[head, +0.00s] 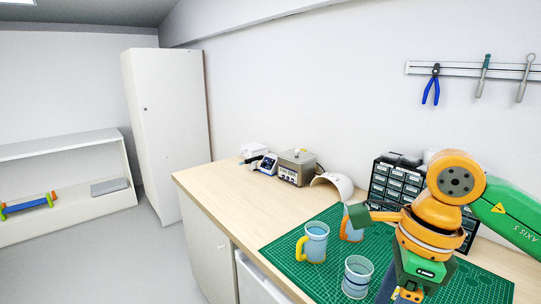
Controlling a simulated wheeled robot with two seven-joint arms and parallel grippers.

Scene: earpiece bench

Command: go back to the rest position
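My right arm comes in from the right over the green cutting mat (285,255). My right gripper (405,292) points down at the bottom of the view, to the right of a grey-blue cup (357,280). Its fingertips are partly hidden and cut off by the lower edge, so I cannot tell whether it is open or holds anything. My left gripper and arm are not in view.
A blue mug (316,245) with a yellow handle stands on the mat. Another mug (350,232) with an orange handle is partly hidden behind my arm. Dark drawer units (391,183) and a grey device (297,168) stand along the wall. Tools, including blue pliers (431,88), hang above.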

